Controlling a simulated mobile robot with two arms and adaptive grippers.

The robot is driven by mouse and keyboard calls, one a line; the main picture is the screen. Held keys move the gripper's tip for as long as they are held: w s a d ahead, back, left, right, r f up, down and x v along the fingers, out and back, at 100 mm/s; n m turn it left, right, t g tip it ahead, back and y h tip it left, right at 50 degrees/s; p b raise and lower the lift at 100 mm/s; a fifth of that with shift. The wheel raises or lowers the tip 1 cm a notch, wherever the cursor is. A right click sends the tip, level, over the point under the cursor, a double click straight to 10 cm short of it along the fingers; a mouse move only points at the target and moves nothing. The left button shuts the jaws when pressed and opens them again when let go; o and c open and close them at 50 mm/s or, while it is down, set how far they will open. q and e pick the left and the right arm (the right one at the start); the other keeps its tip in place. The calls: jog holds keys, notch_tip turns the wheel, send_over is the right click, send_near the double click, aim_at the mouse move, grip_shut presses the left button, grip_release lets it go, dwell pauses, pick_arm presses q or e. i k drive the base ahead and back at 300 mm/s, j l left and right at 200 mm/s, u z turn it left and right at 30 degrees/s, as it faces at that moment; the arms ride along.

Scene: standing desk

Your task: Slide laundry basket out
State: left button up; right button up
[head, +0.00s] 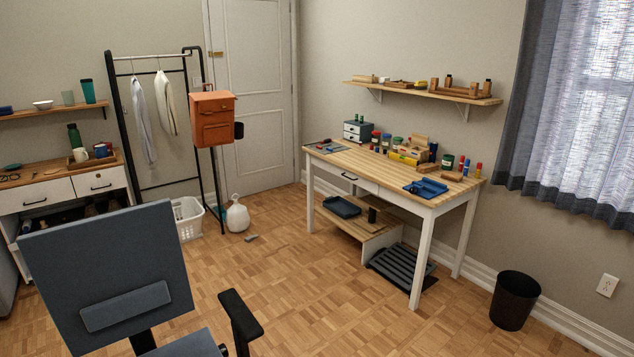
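The laundry basket (188,218) is white with slotted walls. It stands on the floor beneath the garment rack, against the back of the room. Its left part is hidden behind the blue-grey chair back. Something blue-green shows near it at the back. Neither of my grippers is in the head view.
The office chair (105,270) stands in the near left, between me and the basket. The black garment rack (215,190) rises around the basket. A white bag (237,216) sits right of it. The workbench (390,180) and black bin (514,300) are right; the middle floor is mostly clear.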

aim_at(189, 228)
jog(key=i+l+z, duration=0.5)
jog(key=i, duration=0.4)
jog(key=i+l+z, duration=0.25)
jog(key=i, duration=0.25)
jog(key=i+j+u, duration=0.25)
jog(key=i+u, duration=0.6)
jog(key=i, duration=0.15)
jog(key=i+l+u, duration=0.1)
jog(key=i+u, duration=0.35)
jog(key=i+l+u, duration=0.45)
jog(key=i+j+u, duration=0.1)
jog(key=i+j, duration=0.2)
jog(key=i, duration=0.15)
jog(key=i+j, duration=0.3)
jog(key=i, duration=0.15)
jog(key=i+j+u, duration=0.15)
jog(key=i+j, duration=0.15)
jog(key=i, duration=0.2)
jog(key=i+j+u, duration=0.1)
jog(key=i, duration=0.35)
jog(key=i+j, duration=0.25)
jog(key=j, duration=0.3)
jog(key=i+j, duration=0.15)
jog(key=i+j+z, duration=0.15)
jog(key=i, duration=0.15)
jog(key=i+j+z, duration=0.2)
jog(key=i, duration=0.15)
jog(key=l, duration=0.1)
